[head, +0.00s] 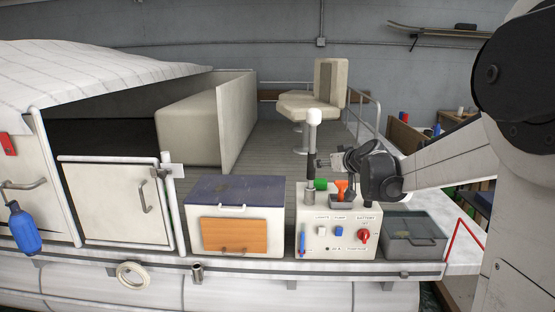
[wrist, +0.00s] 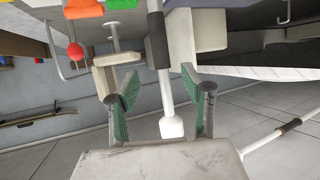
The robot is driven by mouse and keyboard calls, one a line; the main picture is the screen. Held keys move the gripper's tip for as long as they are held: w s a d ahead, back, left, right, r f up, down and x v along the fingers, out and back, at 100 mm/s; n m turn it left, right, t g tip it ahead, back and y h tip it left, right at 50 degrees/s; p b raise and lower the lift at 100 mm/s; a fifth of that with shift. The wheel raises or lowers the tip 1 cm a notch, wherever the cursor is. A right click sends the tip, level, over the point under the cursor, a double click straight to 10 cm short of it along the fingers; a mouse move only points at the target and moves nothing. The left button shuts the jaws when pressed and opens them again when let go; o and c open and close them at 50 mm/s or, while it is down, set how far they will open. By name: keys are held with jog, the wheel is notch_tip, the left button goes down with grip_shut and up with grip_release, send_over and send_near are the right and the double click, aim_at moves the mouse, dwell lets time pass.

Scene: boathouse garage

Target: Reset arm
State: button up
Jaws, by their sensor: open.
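My gripper (head: 325,162) hangs beside the upright post (head: 312,120) with a white top and black sleeve, on the white control box. In the wrist view, which looks upside down, its two green-padded fingers (wrist: 163,112) are spread wide with nothing held. The white-topped post (wrist: 172,127) appears between them there, but I cannot tell whether it lies within the jaws or beyond them. My arm reaches in from the right, bent low over the control box.
The control box (head: 312,242) carries a green knob (head: 320,184), an orange item (head: 341,189) in a small tray and a red dial (head: 363,235). A blue-lidded box (head: 234,190) stands left, a lidded grey bin (head: 413,245) right. A beige seat (head: 328,85) stands behind on open deck.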

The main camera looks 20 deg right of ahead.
jog(key=s+a+g+y, duration=0.1)
jog(key=s+a+g, duration=0.2)
jog(key=s+a, duration=1.3)
jog(key=s+a+f+g, duration=0.1)
jog(key=s+a+f, duration=0.1)
jog(key=s, duration=0.5)
jog(key=s+a+f+g, duration=0.1)
jog(key=s+a+f, duration=0.2)
jog(key=s, duration=0.4)
jog(key=s+a+f+g, duration=0.1)
jog(key=s+a+f, duration=0.2)
jog(key=s+f, duration=0.2)
jog(key=shift+s+a+g+h+b, duration=0.15)
jog(key=shift+s+g+h+b, duration=0.2)
jog(key=shift+s, duration=0.7)
